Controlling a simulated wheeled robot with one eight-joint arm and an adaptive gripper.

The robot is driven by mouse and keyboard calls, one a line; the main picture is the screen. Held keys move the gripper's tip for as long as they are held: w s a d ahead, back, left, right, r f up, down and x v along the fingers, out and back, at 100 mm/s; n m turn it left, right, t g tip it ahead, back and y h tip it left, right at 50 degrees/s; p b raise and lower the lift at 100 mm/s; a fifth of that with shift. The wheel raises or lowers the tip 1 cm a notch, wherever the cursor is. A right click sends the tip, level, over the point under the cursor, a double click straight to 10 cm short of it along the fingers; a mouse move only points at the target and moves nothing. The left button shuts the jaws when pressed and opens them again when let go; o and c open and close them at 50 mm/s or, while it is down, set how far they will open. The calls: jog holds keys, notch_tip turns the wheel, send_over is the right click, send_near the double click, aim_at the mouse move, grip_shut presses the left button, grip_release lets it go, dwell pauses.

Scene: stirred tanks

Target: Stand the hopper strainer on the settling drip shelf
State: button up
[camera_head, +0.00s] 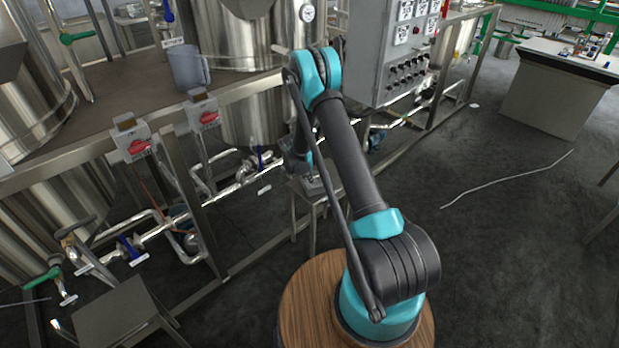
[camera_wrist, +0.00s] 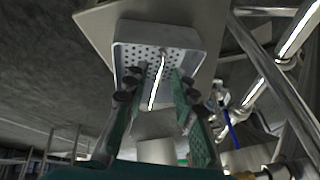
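In the wrist view a shallow grey tray with a perforated floor (camera_wrist: 140,54) sits on a flat metal stand top (camera_wrist: 98,22). I cannot tell for certain whether it is the drip shelf or the strainer. A bright narrow strip (camera_wrist: 157,82) runs over its holes. My gripper (camera_wrist: 160,82) reaches to the tray with its two fingers apart, one on each side of the strip. I see nothing clamped between them. In the head view my gripper (camera_head: 306,165) is mostly hidden behind my arm, over a small metal stand (camera_head: 304,190).
A grey jug (camera_head: 186,68) stands on the tank bench at the left. Pipes with valves (camera_head: 150,235) run below it. A grey control cabinet (camera_head: 385,60) is behind my arm. A low metal stool (camera_head: 110,318) is at the front left. The floor at the right is mostly clear.

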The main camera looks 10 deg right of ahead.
jog(key=v, duration=1.1)
jog(key=s+d+r+n, duration=0.4)
jog(key=s+r, duration=0.2)
jog(key=r, duration=0.4)
jog(key=s+d+r+n+y, duration=0.2)
jog(key=s+d+r+n, duration=0.15)
jog(key=s+r, duration=0.45)
jog(key=s+d+n+t+y, duration=0.1)
jog(key=s+n, duration=0.7)
jog(key=s, duration=1.6)
jog(key=shift+d+y, duration=0.4)
jog(key=shift+d, duration=0.35)
jog(key=shift+f, duration=0.15)
jog(key=shift+c, duration=0.6)
